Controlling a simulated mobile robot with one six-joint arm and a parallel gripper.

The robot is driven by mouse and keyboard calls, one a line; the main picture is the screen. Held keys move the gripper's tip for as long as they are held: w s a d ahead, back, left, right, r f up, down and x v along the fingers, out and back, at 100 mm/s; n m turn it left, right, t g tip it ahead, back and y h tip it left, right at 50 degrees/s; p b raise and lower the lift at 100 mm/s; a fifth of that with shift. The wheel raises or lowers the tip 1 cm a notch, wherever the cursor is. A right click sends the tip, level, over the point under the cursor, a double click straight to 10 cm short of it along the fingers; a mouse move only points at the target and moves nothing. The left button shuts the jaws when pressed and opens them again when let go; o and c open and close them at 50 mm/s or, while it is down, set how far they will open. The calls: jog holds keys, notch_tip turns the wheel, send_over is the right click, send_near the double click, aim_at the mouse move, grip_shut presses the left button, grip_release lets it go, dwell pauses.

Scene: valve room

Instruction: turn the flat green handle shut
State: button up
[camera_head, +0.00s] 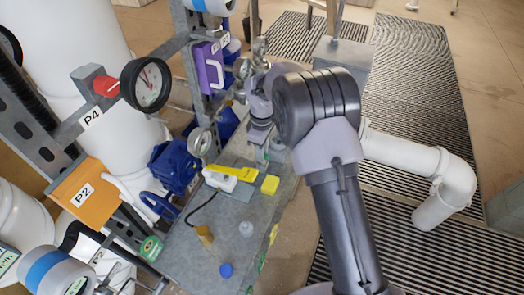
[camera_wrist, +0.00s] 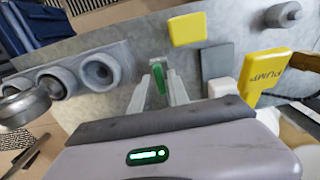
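The flat green handle (camera_wrist: 159,79) shows in the wrist view as a narrow green strip in front of a grey surface. My gripper (camera_wrist: 160,84) has one pale finger on each side of it, with the strip between the fingertips. The fingers are apart, but I cannot tell whether they touch the handle or leave a small gap. The green handle is hidden there behind my arm.
A yellow PUMP lever (camera_wrist: 266,75) and a yellow block (camera_wrist: 187,29) are close by. Grey round fittings (camera_wrist: 80,75) stand at the left in the wrist view. A pressure gauge (camera_head: 146,84), blue valve (camera_head: 174,166) and white pipe (camera_head: 410,160) flank the bench (camera_head: 245,215).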

grip_shut()
jog(key=shift+m, duration=0.4)
jog(key=m, duration=0.7)
jog(key=shift+m, duration=0.3)
jog(key=m, duration=0.5)
jog(key=shift+b, duration=0.3)
jog(key=shift+m+b, duration=0.35)
jog(key=shift+m, duration=2.05)
jog(key=shift+o, duration=2)
grip_release()
